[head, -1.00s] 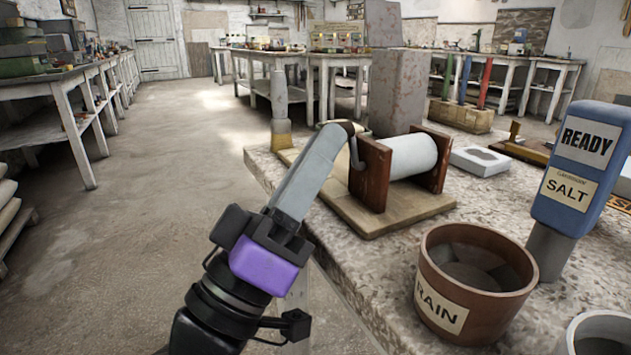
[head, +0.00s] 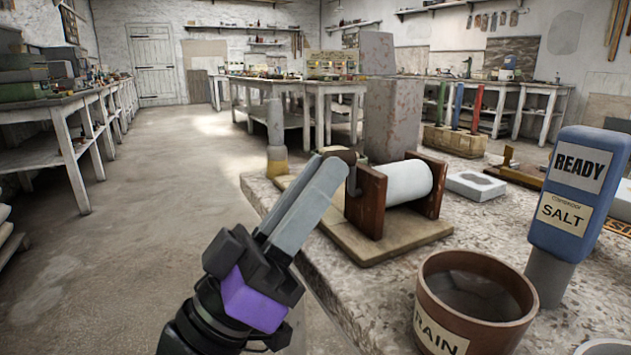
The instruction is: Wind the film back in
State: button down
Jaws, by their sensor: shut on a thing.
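A winder stands on the speckled bench top (head: 430,255): a white roll (head: 408,182) lies between two brown wooden uprights on a pale wooden base (head: 385,243). Its dark crank handle (head: 341,157) sticks out at the left of the near upright. My gripper (head: 335,165) reaches up from the lower left, and its long grey fingers are shut on the crank handle. The fingertips partly hide the handle. No loose end of film can be made out on the roll.
A brown pot (head: 475,305) labelled with a partly cut-off word stands at the front. A blue READY/SALT sign (head: 574,190) stands at its right. A tall stone block (head: 391,100) and a grey post (head: 275,135) rise behind the winder. Open floor lies to the left.

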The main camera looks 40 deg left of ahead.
jog(key=c, duration=1.3)
grip_release()
jog(key=p+v, duration=0.1)
jog(key=v, duration=0.6)
jog(key=shift+s+f+p, duration=0.25)
jog(key=shift+f+p, duration=0.05)
jog(key=shift+p, duration=0.1)
